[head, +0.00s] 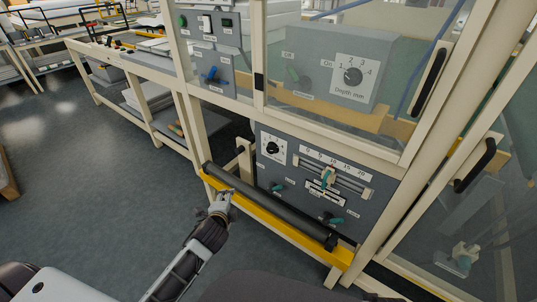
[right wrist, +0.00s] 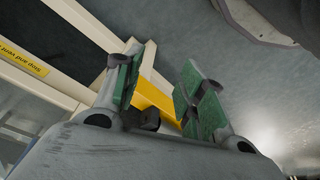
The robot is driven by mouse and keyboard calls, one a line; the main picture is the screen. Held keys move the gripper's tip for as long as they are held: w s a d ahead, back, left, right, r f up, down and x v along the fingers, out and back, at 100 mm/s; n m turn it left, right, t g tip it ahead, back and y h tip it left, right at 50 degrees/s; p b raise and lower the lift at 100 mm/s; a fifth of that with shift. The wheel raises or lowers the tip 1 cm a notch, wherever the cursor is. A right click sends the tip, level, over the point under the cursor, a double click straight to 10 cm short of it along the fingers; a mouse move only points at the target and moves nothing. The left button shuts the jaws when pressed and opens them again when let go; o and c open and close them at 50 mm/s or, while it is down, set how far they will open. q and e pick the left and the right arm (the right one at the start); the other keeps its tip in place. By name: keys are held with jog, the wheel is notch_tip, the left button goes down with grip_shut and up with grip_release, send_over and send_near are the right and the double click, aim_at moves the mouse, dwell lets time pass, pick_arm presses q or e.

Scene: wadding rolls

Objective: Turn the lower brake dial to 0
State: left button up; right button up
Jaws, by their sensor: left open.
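A dial with a black knob on a white scale plate (head: 272,148) sits at the upper left of the lower grey panel (head: 300,185). Its numbers are too small to read, so its setting cannot be told. My left gripper (head: 222,202) is open and empty in front of the yellow bar, below and left of that dial and apart from it. My right gripper (right wrist: 155,95) shows in the right wrist view with its green-padded fingers spread and nothing held. The dial is not visible in that view.
A dark roller (head: 270,205) and a yellow bar (head: 275,222) run across below the panel. The panel also bears a slider scale (head: 335,165) and several teal handles. A larger "Depth mm" dial (head: 352,76) is behind glass above. Open floor (head: 90,190) lies left.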

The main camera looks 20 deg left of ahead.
pick_arm(q)
jog(key=w+d+r+m+t+h, duration=0.2)
jog(key=w+r+m+t+h, duration=0.1)
jog(key=m, duration=1)
jog(key=w+d+r+m+t+h, duration=0.2)
jog(key=w+m+h, duration=0.3)
jog(key=m, duration=0.7)
jog(key=shift+w+d+r+m+t, duration=0.15)
jog(key=shift+w+r+m+t, duration=0.25)
jog(key=shift+w+r, duration=0.6)
pick_arm(e)
jog(key=s+f, duration=0.2)
jog(key=f, duration=0.6)
jog(key=s+f, duration=0.2)
jog(key=f, duration=0.6)
jog(key=shift+s+a+g, duration=0.25)
jog(key=shift+g, duration=0.05)
pick_arm(q)
jog(key=shift+w+f, duration=0.2)
jog(key=shift+w, duration=0.05)
pick_arm(e)
jog(key=shift+f, duration=0.1)
pick_arm(q)
send_near(270, 151)
jog(key=shift+x, duration=4.15)
jog(key=shift+w, duration=0.4)
pick_arm(e)
jog(key=shift+w+r, duration=0.25)
